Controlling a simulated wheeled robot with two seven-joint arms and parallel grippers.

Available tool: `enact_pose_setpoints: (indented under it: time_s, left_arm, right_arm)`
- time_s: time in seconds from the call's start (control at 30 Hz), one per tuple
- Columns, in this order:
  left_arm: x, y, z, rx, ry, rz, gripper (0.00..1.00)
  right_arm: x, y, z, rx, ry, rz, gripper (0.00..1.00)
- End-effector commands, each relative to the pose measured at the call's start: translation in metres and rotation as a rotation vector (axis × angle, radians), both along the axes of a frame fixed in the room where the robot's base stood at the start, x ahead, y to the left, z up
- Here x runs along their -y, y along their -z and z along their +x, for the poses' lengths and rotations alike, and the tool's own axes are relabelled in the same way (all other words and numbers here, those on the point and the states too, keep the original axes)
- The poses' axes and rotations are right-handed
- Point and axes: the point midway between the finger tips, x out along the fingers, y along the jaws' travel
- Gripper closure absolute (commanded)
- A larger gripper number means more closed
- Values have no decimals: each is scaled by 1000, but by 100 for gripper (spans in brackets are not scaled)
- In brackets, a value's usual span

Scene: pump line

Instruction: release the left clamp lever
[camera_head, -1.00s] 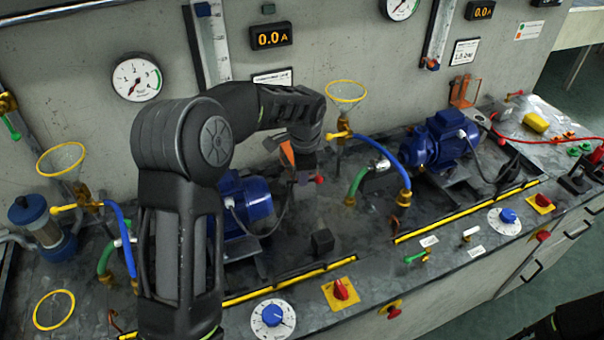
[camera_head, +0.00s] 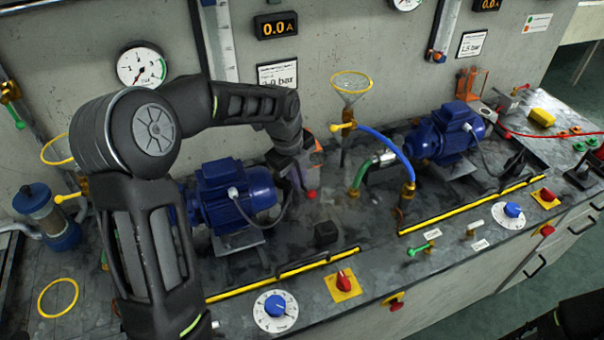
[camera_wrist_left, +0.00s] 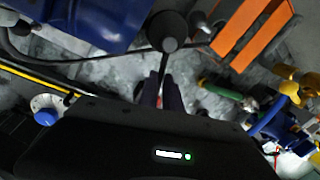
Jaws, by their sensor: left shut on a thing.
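The left clamp lever shows mainly by its red knob (camera_head: 311,194), low beside the blue pump motor (camera_head: 235,195) on the dark bench top. My left gripper (camera_head: 299,180) reaches down over it from behind the motor, its fingers right beside the knob and shut on the lever. The wrist covers most of the lever and its pivot. In the left wrist view, the two narrow fingers (camera_wrist_left: 167,92) are close together, and the grip itself is dark and hard to make out. An orange bracket (camera_wrist_left: 258,30) stands close by in that view.
A brass valve with a funnel (camera_head: 350,88), a blue hose (camera_head: 390,142) and a green hose (camera_head: 362,173) stand right of the gripper. A black block (camera_head: 326,235) and a yellow strip (camera_head: 290,272) lie in front. The wall is behind.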

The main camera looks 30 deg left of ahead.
Motion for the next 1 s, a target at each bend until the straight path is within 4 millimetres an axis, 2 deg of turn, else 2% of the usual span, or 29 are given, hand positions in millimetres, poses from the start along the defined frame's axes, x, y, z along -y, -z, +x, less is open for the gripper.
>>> enact_pose_setpoints:
  time_s: [0.43,1.0]
  left_arm:
    - [-10,-2,-12,4,318,1,100]
    - [-13,-2,-15,3,387,3,100]
  right_arm:
    - [0,-5,-1,-2,1,-2,64]
    - [0,-5,-1,-3,0,-2,64]
